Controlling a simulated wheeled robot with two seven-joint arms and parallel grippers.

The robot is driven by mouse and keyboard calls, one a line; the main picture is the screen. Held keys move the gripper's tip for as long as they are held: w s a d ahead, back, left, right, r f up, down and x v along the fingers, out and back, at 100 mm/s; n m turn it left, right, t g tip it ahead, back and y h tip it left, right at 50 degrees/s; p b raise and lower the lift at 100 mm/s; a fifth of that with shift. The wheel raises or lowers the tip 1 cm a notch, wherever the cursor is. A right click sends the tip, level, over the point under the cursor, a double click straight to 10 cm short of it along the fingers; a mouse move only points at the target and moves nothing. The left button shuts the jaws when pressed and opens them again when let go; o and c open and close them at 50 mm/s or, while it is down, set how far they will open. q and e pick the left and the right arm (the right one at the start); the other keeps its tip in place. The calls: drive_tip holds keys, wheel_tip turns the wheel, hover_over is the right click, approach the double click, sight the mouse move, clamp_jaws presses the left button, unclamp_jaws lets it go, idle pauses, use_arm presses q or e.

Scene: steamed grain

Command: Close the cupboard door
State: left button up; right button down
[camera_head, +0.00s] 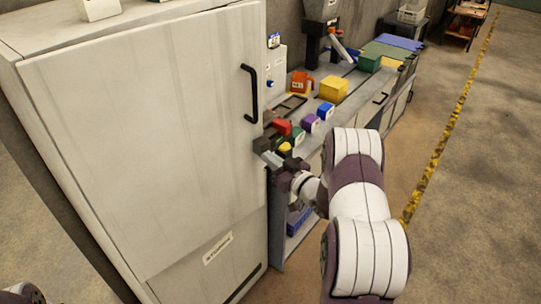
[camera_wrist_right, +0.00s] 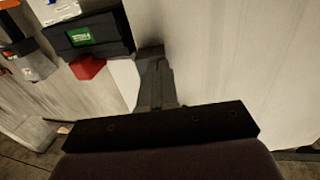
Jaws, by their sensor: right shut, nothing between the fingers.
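The tall off-white cupboard door (camera_head: 140,140) fills the left of the head view, with a black vertical handle (camera_head: 250,94) near its right edge. It lies close to the cupboard front; I cannot tell whether a small gap remains. My right gripper (camera_head: 266,152) is shut and empty, below the handle at the door's right edge. In the right wrist view its fingers (camera_wrist_right: 152,62) are together beside a pale flat surface, which looks like the door (camera_wrist_right: 235,55). Contact is unclear. My left gripper is out of view.
Right of the cupboard, a grey workbench (camera_head: 345,108) holds a red container (camera_head: 301,83), a yellow box (camera_head: 333,88) and several small coloured boxes. A blue crate (camera_head: 299,219) is below. Open floor (camera_head: 475,180) with a yellow line lies to the right.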

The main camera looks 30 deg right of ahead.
drive_tip(key=shift+w, duration=0.25)
